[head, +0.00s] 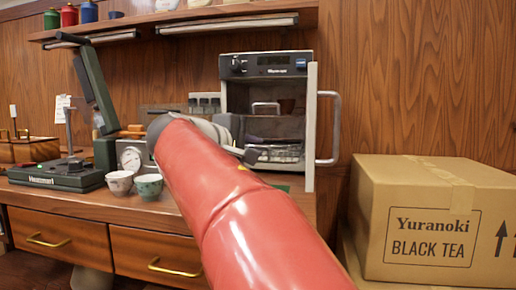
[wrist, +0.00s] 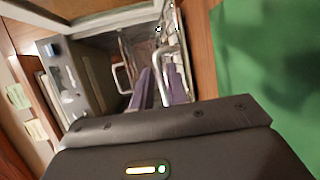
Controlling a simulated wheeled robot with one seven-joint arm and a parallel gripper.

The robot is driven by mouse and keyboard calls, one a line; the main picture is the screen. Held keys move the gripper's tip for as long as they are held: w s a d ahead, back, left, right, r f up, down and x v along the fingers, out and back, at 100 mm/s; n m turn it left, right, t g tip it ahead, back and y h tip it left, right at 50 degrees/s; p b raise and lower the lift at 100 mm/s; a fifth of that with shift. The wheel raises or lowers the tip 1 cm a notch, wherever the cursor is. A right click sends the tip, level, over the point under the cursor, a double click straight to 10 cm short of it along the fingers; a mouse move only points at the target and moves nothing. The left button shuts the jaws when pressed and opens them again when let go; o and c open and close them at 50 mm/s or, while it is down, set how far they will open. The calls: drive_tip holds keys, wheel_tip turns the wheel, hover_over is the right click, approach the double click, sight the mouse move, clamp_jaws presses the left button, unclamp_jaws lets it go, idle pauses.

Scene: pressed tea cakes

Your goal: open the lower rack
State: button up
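The steamer-like appliance (head: 275,66) stands on the counter with its door (head: 311,125) swung open to the right. Inside, an upper rack handle (head: 265,105) and the lower rack (head: 278,153) show in the head view. My gripper (wrist: 160,88) has two purple fingers apart, pointing into the opening. Contact with the lower handle cannot be told. My red arm hides part of the front in the head view.
The door handle (head: 331,128) sticks out right of the opening. A Yuranoki carton (head: 430,215) stands at right. Green material (wrist: 265,70) shows in the wrist view.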

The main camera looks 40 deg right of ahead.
drive_tip(key=v, duration=0.5)
drive_tip(key=shift+s+a, duration=0.1)
drive_tip(key=shift+a, duration=0.1)
idle(0.3)
